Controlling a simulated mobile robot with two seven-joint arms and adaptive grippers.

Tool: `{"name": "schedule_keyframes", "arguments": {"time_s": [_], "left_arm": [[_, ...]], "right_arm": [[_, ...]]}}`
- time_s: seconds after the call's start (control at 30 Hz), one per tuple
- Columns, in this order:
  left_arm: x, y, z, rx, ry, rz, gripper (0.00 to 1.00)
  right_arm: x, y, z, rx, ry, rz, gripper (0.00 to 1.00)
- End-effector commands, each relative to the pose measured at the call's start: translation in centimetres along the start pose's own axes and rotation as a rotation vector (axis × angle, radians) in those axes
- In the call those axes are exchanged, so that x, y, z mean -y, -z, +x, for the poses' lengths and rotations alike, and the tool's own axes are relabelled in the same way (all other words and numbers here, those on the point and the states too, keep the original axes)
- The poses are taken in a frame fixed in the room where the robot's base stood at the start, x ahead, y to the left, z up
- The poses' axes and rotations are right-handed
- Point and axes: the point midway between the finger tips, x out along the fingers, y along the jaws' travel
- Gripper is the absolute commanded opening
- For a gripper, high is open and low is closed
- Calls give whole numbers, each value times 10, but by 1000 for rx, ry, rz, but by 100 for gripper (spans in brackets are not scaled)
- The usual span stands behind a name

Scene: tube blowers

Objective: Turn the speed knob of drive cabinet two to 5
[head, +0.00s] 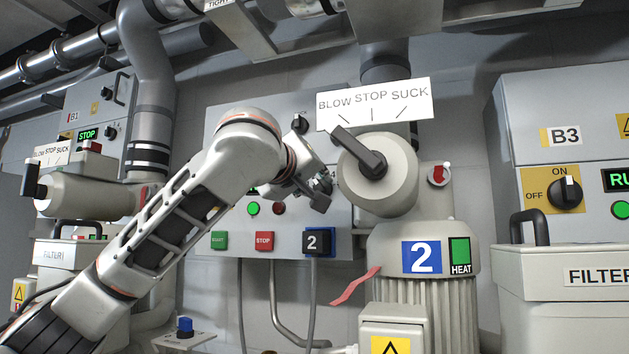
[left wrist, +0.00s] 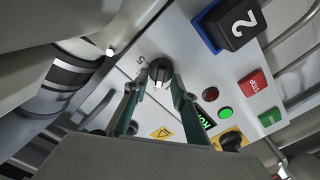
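Drive cabinet two (head: 228,125) is the grey panel behind my left arm, with a black "2" plate (head: 318,242). In the left wrist view the black speed knob (left wrist: 160,72) sits on the panel, with a printed 5 beside it. My left gripper (left wrist: 158,82) has its two fingers apart, one on each side of the knob; contact is not clear. In the head view the left gripper (head: 320,192) is at the cabinet's right part and hides the knob. The knob's exact setting is too small to read. My right gripper is in neither view.
A blow/stop/suck valve with a black lever (head: 360,153) stands close right of the gripper. Below it is motor 2 (head: 422,250). Green START (head: 219,241) and red STOP (head: 264,241) buttons sit low on the panel. A black rotary switch (head: 300,123) is above.

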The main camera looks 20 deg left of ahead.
Motion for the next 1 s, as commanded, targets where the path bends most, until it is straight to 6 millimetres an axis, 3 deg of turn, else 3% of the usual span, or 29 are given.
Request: {"name": "schedule_keyframes", "arguments": {"time_s": [0.13,0.23,0.67,0.87,1.0], "left_arm": [[0,0,0,0,1,0,23],[0,0,0,0,0,0,0],[1,-3,0,2,0,36,0],[1,-7,1,5,-2,142,0],[0,-6,1,5,-1,257,0]], "right_arm": [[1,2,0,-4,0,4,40],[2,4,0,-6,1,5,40],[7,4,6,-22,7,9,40],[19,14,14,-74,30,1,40],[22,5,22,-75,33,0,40]]}}
